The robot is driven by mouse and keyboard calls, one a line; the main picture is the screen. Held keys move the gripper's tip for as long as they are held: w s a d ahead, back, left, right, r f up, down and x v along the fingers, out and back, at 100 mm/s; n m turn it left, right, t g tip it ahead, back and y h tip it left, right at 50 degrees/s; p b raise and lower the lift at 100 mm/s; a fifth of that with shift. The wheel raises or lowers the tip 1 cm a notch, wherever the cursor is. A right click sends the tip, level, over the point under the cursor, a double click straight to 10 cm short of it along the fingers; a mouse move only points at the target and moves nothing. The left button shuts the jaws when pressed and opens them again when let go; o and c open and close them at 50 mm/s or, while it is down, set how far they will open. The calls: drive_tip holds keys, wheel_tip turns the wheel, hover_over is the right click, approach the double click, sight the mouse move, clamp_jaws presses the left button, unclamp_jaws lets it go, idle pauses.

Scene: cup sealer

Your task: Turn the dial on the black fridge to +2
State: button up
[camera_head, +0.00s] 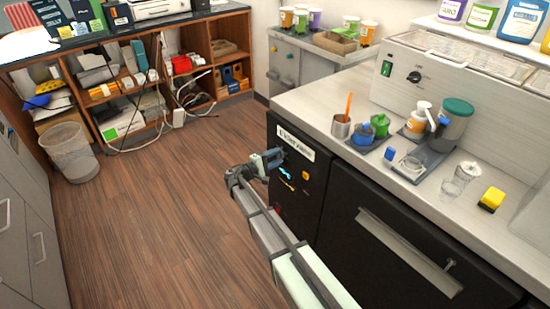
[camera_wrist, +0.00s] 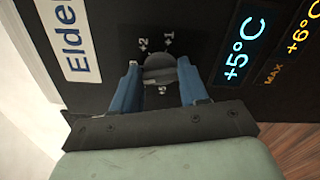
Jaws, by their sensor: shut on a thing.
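The black fridge (camera_head: 322,202) stands under the counter, with a white name label on its front panel. In the wrist view its round dark dial (camera_wrist: 160,66) sits between the two blue fingers of my gripper (camera_wrist: 159,74). My gripper is shut on the dial, one finger on each side. The printed marks "+2" and "+1" show above the dial in the wrist view, and another mark shows below it. The dial's pointer is hard to make out. In the head view my gripper (camera_head: 272,158) reaches the panel and hides the dial.
A lit display (camera_wrist: 243,48) reads +5°C beside the dial, with a "MAX +6°C" display (camera_wrist: 299,38) further right. The counter (camera_head: 325,108) above holds cups, a blender-like jar and a yellow item. The wooden floor to the left is clear, apart from a wire bin (camera_head: 70,152).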

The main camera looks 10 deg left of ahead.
drive_tip(key=m, duration=1.2)
drive_tip(key=shift+f+m, duration=0.2)
drive_tip(key=shift+m, duration=0.2)
idle(0.3)
drive_tip(key=o, duration=1.1)
drive_tip(key=shift+c, duration=0.2)
drive_tip(key=v, duration=1.3)
drive_tip(key=shift+s+a, duration=0.25)
drive_tip(key=shift+a, duration=0.05)
